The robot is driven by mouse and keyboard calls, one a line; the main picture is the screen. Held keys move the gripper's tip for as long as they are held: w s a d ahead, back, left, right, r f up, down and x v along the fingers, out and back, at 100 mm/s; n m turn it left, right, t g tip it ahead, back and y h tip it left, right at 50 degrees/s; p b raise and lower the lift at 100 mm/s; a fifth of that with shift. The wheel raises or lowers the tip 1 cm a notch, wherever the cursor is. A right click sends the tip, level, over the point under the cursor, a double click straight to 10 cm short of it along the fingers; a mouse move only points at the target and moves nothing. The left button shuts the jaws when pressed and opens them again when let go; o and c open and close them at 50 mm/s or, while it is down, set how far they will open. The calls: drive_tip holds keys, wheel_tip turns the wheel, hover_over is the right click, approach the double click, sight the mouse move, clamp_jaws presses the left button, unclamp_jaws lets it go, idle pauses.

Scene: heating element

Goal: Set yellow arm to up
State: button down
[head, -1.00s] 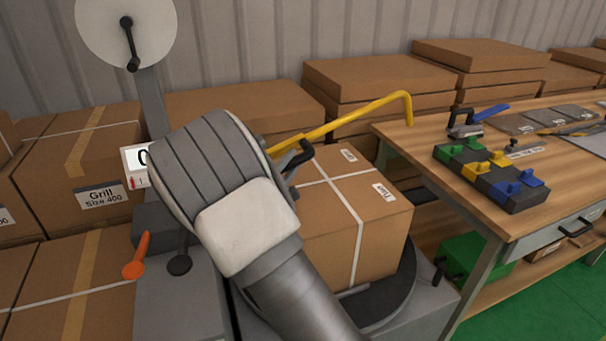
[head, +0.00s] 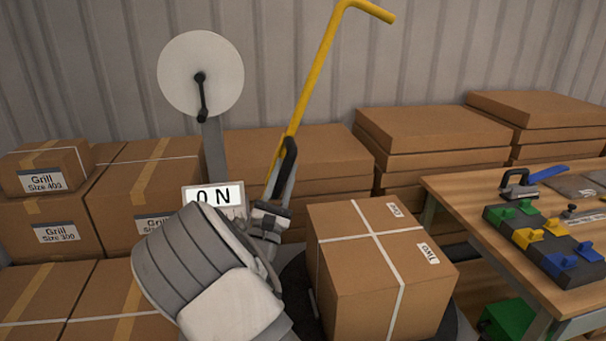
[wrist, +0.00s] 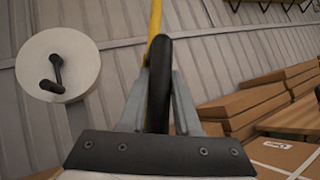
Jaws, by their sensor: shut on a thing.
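The yellow arm (head: 318,72) slants steeply upward behind the box, its bent end pointing right at the top. It also shows in the wrist view (wrist: 155,18). Near its lower part is a black handle (head: 288,158), which stands upright in the wrist view (wrist: 160,62). My gripper (head: 280,188) is shut on this handle; in the wrist view its fingers (wrist: 158,90) lie on both sides of it. My wrist hides the base of the arm. A display reading "ON" (head: 213,196) is just left of my gripper.
A strapped cardboard box (head: 375,260) sits on a dark round plate to the right. A wooden workbench (head: 470,205) with coloured clamps stands farther right. A white reel with a crank (head: 201,75) rises at left. Stacked cartons line the corrugated wall.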

drive_tip(key=shift+s+a+r+n+t+y+p, duration=0.15)
drive_tip(key=shift+a+n+t+y, duration=0.1)
drive_tip(key=shift+a+n+y, duration=0.2)
drive_tip(key=shift+s+a+r+n+t+y+p, duration=0.1)
drive_tip(key=shift+a+r+n+t+y+p, duration=0.1)
drive_tip(key=shift+a+n+y, duration=0.25)
drive_tip(key=shift+s+a+r+n+t+y+p, duration=0.15)
drive_tip(key=shift+a+n+t+y, duration=0.15)
drive_tip(key=shift+a+n, duration=0.3)
drive_tip(key=shift+w, duration=0.1)
drive_tip(key=c, duration=0.6)
unclamp_jaws()
drive_tip(key=shift+r, duration=0.4)
drive_tip(key=r, duration=0.2)
drive_tip(key=d+r, duration=0.1)
drive_tip(key=r, duration=0.1)
drive_tip(key=shift+d+r+p, duration=0.1)
drive_tip(key=shift+d+p, duration=0.05)
drive_tip(key=shift+p, duration=0.25)
drive_tip(key=d+r, duration=0.2)
drive_tip(key=d, duration=0.1)
drive_tip(key=s+d+r, duration=0.1)
drive_tip(key=d+r, duration=0.1)
drive_tip(key=d, duration=0.1)
drive_tip(key=s+d+r+p, duration=0.1)
drive_tip(key=d+r, duration=0.1)
drive_tip(key=d, duration=0.2)
drive_tip(key=shift+s+d, duration=0.1)
